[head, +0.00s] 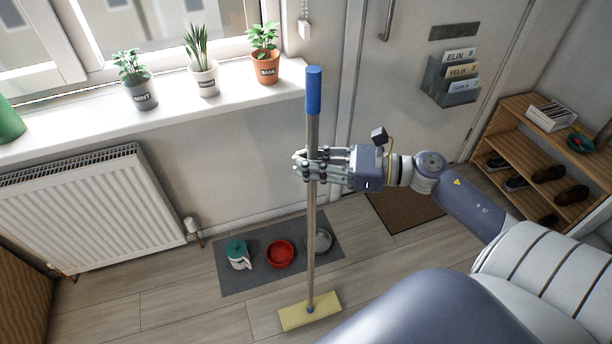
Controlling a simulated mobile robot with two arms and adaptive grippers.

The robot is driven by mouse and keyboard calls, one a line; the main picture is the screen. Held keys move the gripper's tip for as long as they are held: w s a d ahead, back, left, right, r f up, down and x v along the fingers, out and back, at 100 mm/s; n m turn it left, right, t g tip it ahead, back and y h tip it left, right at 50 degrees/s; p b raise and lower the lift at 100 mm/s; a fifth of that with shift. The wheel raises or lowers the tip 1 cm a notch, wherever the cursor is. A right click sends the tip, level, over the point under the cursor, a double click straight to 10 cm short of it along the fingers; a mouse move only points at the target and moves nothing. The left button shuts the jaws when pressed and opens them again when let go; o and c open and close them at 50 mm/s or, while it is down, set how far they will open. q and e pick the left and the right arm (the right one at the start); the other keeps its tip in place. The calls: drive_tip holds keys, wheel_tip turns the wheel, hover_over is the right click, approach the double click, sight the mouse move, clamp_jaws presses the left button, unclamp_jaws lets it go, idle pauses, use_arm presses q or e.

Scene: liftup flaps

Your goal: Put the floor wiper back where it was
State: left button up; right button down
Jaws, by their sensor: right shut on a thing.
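The floor wiper (311,224) stands nearly upright in the middle of the head view. It has a blue grip at the top, a grey-brown pole and a flat yellow head (296,317) low in the picture, at the floor. My right gripper (306,167) comes in from the right and is shut around the pole, a little below the blue grip. The fingers hide a short piece of the pole. My left gripper is not in view.
A grey mat (228,278) with a red bowl (280,254), a grey bowl (320,241) and a white-and-teal container (238,256) lies behind the pole. A radiator (95,215) and potted plants on the sill are left. A shoe shelf (520,122) stands right.

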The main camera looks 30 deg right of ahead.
wheel_tip(320, 180, down, 3)
drive_tip(key=shift+w+f+b, duration=0.15)
drive_tip(key=shift+f+b, duration=0.05)
drive_tip(key=shift+b, duration=1)
drive_tip(key=c, duration=1.5)
unclamp_jaws()
drive_tip(key=v, duration=1.2)
drive_tip(key=shift+d+b, duration=0.15)
drive_tip(key=shift+b, duration=0.15)
